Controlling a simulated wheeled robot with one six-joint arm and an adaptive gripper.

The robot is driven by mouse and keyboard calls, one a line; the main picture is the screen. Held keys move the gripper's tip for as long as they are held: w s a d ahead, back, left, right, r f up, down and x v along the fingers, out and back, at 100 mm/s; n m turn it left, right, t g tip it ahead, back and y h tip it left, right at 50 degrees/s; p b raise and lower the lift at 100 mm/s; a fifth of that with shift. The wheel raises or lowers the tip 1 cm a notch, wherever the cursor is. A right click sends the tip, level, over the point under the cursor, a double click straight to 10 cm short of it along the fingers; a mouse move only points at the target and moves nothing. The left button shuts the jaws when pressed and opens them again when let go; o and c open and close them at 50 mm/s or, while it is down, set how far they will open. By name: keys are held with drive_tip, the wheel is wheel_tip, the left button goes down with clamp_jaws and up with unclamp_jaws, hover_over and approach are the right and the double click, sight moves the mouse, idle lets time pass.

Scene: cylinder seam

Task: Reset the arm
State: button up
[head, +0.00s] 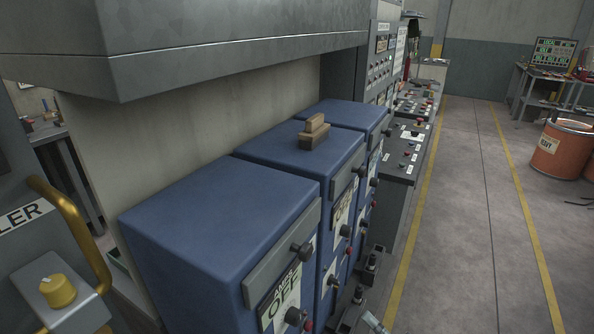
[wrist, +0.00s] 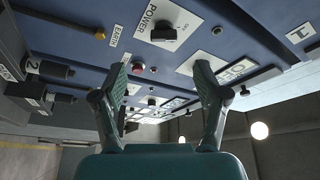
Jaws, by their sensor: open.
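My gripper (wrist: 160,80) shows in the wrist view with its two green fingers spread apart. It is open and nothing is between the fingers. Behind the fingers is a dark blue panel with a black knob (wrist: 163,33) by a POWER label, a small red button (wrist: 138,69) and other labels. I cannot tell how far the fingertips are from the panel. I cannot make out my gripper for certain in the head view.
Blue cabinets (head: 215,207) with knobs and signs, one reading OFF (head: 283,301), stand in a row. A wooden block (head: 314,131) lies on top of one. A grey hood (head: 200,45) overhangs them. The floor aisle (head: 470,220) at right is clear; an orange drum (head: 558,150) stands beyond it.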

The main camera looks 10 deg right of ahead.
drive_tip(key=s+a+f+g+h, duration=0.1)
drive_tip(key=s+a+f+h, duration=0.15)
drive_tip(key=s+f, duration=0.4)
drive_tip(key=s+a+f+m+g+h, duration=0.1)
drive_tip(key=s+a+f+g+h, duration=0.15)
drive_tip(key=s, duration=0.65)
drive_tip(key=s+a+f+g+h, duration=0.1)
drive_tip(key=s+a+f+h, duration=0.1)
drive_tip(key=s+f+h, duration=0.45)
drive_tip(key=s+d+r+n, duration=0.1)
drive_tip(key=s+r, duration=0.3)
drive_tip(key=s, duration=0.3)
drive_tip(key=s+r+n, duration=0.1)
drive_tip(key=s+r, duration=0.3)
drive_tip(key=s, duration=0.3)
drive_tip(key=s+r+n+t, duration=0.1)
drive_tip(key=s+r+n, duration=0.1)
drive_tip(key=r, duration=0.5)
drive_tip(key=s+r+n+t, duration=0.1)
drive_tip(key=s+r+n, duration=0.1)
drive_tip(key=s+r, duration=0.3)
wheel_tip(320, 180, up, 3)
drive_tip(key=shift+a+r+t, duration=0.2)
drive_tip(key=shift+t, duration=0.15)
